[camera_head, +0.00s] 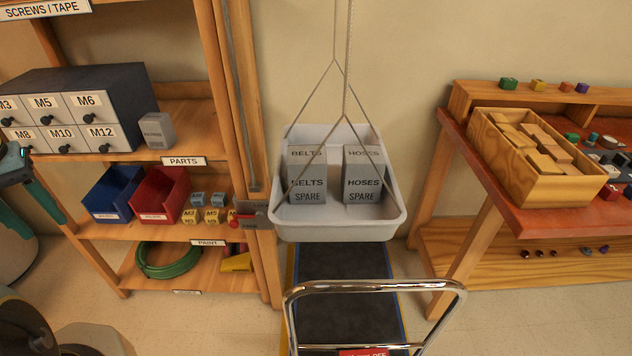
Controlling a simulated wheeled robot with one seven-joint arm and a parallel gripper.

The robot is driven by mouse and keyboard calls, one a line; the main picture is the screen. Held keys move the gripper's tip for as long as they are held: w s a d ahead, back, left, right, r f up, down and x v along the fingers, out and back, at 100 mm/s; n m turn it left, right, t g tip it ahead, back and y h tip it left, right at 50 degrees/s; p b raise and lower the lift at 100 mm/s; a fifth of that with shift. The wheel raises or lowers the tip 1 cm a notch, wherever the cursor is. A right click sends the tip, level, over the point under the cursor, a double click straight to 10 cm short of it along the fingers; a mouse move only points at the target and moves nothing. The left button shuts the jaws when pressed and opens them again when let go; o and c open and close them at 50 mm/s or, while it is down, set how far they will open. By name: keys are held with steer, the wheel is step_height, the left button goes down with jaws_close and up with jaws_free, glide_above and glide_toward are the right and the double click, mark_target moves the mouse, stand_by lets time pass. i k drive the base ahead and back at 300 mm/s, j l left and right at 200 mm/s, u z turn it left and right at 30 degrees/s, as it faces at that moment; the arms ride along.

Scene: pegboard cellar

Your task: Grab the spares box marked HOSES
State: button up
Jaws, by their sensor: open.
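The grey spares box marked HOSES (364,172) stands upright in a white tray (335,232) that hangs on cords in the middle of the view. Its top and front both carry the word HOSES, with SPARE below on the front. A similar grey box marked BELTS (307,170) stands to its left, with a narrow gap between them. The cords pass in front of parts of both boxes. My gripper is not in view; only parts of my arm show at the left edge.
A wooden shelf (190,110) with drawers and bins stands at left. A workbench (480,165) with a wooden crate (545,187) of blocks stands at right. Cords rise above the tray.

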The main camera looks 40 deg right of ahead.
mark_target(361, 183)
steer(key=k+l+u, duration=0.1)
steer(key=u, duration=0.25)
steer(key=k+l+u, duration=0.1)
steer(key=u, duration=0.25)
steer(key=k+l+u, duration=0.1)
steer(key=u, duration=0.3)
steer(key=k+l+u, duration=0.1)
steer(key=k+u, duration=0.2)
steer(key=k, duration=0.5)
steer(key=k+j+u, duration=0.1)
steer(key=k+u, duration=0.2)
steer(key=k, duration=0.5)
steer(key=k+j, duration=0.1)
steer(key=k, duration=0.5)
